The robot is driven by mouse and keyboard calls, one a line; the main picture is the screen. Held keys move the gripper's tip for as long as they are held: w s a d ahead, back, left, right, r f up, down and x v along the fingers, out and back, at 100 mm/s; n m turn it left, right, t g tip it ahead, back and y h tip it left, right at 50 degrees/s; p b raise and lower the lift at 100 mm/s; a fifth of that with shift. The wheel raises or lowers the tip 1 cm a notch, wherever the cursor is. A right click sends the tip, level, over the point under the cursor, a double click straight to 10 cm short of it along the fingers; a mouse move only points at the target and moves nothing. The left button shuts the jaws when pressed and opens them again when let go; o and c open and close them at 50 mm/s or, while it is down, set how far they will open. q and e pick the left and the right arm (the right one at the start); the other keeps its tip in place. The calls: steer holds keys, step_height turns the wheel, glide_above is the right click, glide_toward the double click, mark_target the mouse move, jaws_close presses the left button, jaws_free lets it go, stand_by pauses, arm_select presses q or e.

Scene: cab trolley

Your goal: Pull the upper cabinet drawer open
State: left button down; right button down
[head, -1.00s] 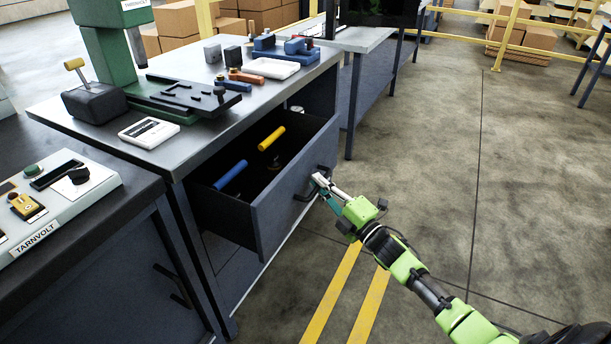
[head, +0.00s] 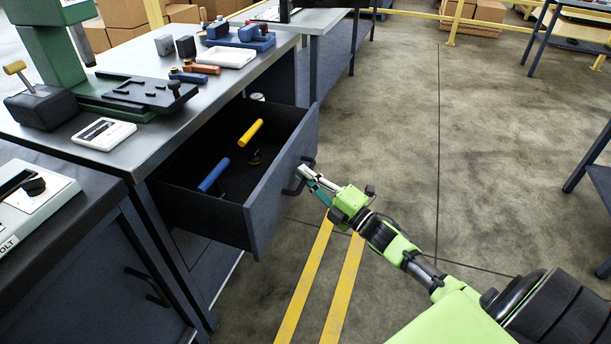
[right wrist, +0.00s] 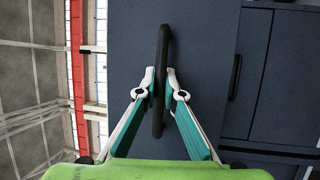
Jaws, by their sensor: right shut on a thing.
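The upper cabinet drawer (head: 283,187) stands well out from under the grey workbench in the head view. Inside it lie a blue-handled tool (head: 213,175) and a yellow-handled tool (head: 251,132). Its black bar handle (head: 296,184) is on the drawer front. My right gripper (head: 306,174) is shut on that handle. In the right wrist view the handle (right wrist: 159,80) stands between the two fingers of my right gripper (right wrist: 159,88), against the dark blue drawer front (right wrist: 205,70). My left gripper is not in view.
The workbench top (head: 150,140) holds a green press (head: 60,60), a white device (head: 100,133) and several small items. A lower bench with a control box (head: 30,205) stands at the left. Floor to the right is free, with yellow stripes (head: 310,280).

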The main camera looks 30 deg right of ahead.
steer(key=c, duration=2.4)
jaws_free()
steer(key=v, duration=1.2)
